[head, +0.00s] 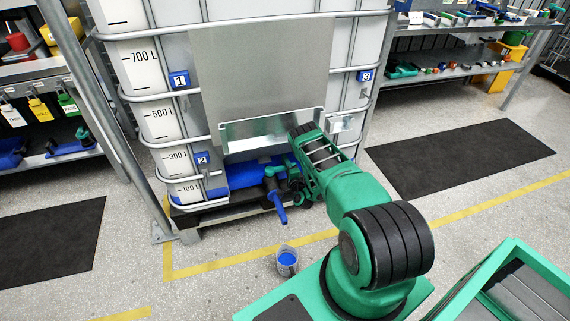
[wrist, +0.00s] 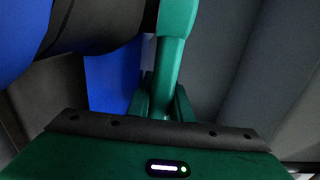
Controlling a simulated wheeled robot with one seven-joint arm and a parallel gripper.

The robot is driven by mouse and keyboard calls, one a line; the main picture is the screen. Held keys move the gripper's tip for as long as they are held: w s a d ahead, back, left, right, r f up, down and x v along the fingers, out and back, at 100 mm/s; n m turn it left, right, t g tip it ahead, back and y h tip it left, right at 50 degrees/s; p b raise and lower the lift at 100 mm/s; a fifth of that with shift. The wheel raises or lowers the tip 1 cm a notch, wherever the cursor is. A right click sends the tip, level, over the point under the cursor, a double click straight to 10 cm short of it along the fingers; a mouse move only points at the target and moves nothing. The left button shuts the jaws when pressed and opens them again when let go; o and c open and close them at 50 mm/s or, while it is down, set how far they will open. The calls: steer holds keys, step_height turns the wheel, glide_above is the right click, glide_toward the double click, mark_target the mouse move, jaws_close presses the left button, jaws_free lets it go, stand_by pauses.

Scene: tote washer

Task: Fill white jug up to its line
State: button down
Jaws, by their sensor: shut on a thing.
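The white jug (head: 287,268) stands upright on the floor in front of the tank, with blue inside its mouth. Its line is too small to make out, so I cannot tell the level against it. Above and behind it is the tank's green tap (head: 271,180) with a blue spout (head: 280,207) pointing down. My gripper (wrist: 163,103) is shut on a green handle (wrist: 176,45) in the wrist view, seemingly the tap's. In the head view my arm mostly hides the gripper at the tap.
The caged tank (head: 160,68) with litre marks stands behind the tap, a grey metal sheet (head: 250,70) on its front. Shelves (head: 450,75) stand right, more at left. Dark mats (head: 460,160) and yellow lines mark the floor. Open floor surrounds the jug.

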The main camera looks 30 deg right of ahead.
steer(key=shift+f, duration=0.1)
steer(key=c, duration=1.6)
jaws_free()
steer(key=v, duration=1)
steer(key=shift+s+a, duration=0.1)
steer(key=shift+s, duration=0.2)
